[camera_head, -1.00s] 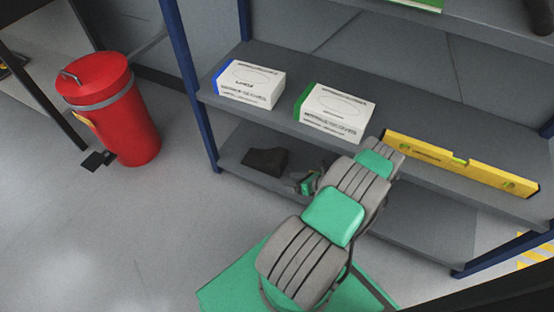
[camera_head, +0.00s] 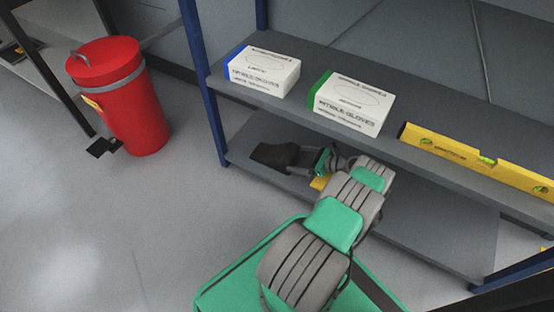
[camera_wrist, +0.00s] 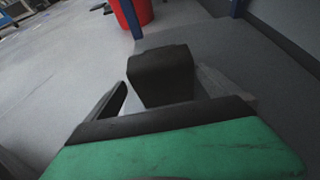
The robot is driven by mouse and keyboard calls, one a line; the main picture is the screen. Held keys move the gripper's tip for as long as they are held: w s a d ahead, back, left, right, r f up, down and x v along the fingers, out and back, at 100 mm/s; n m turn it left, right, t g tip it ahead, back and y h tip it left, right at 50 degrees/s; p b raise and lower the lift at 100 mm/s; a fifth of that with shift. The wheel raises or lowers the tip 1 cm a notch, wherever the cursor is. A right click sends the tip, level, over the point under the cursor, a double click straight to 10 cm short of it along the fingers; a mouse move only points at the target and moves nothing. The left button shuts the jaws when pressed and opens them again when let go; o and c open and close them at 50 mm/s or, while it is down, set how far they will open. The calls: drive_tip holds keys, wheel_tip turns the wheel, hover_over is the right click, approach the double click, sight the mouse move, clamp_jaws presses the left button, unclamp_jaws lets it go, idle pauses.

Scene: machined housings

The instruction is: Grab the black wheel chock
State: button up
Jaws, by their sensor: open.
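The black wheel chock (camera_head: 270,153) lies on the lower shelf near its left end. In the wrist view the chock (camera_wrist: 160,68) is a dark block straight ahead, its lower part between my two fingers or just beyond them; I cannot tell which. My gripper (camera_wrist: 163,84) is open, one finger on each side of the chock, with no clear contact visible. In the head view my gripper (camera_head: 302,159) is at the right side of the chock, low over the shelf, and its fingers are small and hard to make out.
The lower shelf (camera_head: 238,143) sits under an upper shelf (camera_head: 305,95) holding two glove boxes (camera_head: 262,72) (camera_head: 350,103) and a yellow level (camera_head: 480,160). A blue post (camera_head: 207,95) stands left of the chock. A yellow item (camera_head: 320,183) shows beside my arm. A red bin (camera_head: 125,100) stands on the floor.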

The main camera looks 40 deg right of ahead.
sight(282, 155)
drive_tip(key=b+x, duration=0.2)
drive_tip(key=x, duration=0.6)
drive_tip(key=shift+f, duration=0.25)
drive_tip(key=shift+w, duration=0.4)
drive_tip(key=shift+c, duration=0.6)
drive_tip(key=c, duration=1.7)
